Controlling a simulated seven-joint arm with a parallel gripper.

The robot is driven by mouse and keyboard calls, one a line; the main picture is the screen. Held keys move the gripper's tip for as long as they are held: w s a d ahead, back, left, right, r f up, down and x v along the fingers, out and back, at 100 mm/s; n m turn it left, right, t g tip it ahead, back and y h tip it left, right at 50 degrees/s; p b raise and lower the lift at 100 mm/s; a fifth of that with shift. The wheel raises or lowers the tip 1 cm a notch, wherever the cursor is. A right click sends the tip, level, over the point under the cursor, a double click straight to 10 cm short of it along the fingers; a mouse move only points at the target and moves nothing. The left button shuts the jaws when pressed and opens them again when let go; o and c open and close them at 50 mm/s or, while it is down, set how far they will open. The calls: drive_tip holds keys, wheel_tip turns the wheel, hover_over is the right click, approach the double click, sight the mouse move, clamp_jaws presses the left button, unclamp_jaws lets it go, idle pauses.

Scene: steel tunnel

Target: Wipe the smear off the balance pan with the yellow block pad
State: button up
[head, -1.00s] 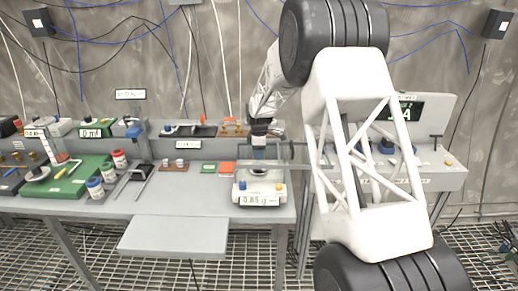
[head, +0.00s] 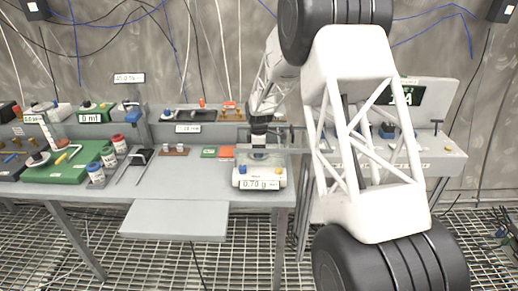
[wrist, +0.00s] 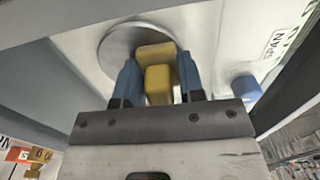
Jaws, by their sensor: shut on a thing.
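The balance (head: 275,173) is a white box at the right end of the grey bench, with a display that seems to read 0.70 g. My gripper (head: 258,151) points down over it. In the wrist view my gripper's blue fingers (wrist: 158,80) are shut on the yellow block pad (wrist: 157,86), one finger at each side. The round grey balance pan (wrist: 115,46) lies right behind the pad, which overlaps it and appears to touch it. I cannot make out the smear; the pad and fingers cover part of the pan.
A blue knob (wrist: 246,88) sits on the balance beside the pan. Orange (head: 227,152) and green (head: 209,152) blocks lie left of the balance. Several lidded jars and a green board (head: 75,170) stand farther left. A grey pull-out shelf (head: 175,220) juts from the bench front.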

drive_tip(key=shift+w+r, duration=0.2)
drive_tip(key=shift+r, duration=0.05)
drive_tip(key=shift+w+f, duration=0.35)
drive_tip(key=shift+w, duration=0.55)
drive_tip(key=shift+w+r, duration=0.4)
drive_tip(key=shift+w+f, duration=0.1)
drive_tip(key=shift+w, duration=0.4)
wheel_tip(320, 180, up, 8)
drive_tip(key=shift+f, duration=0.2)
drive_tip(key=shift+d, duration=0.1)
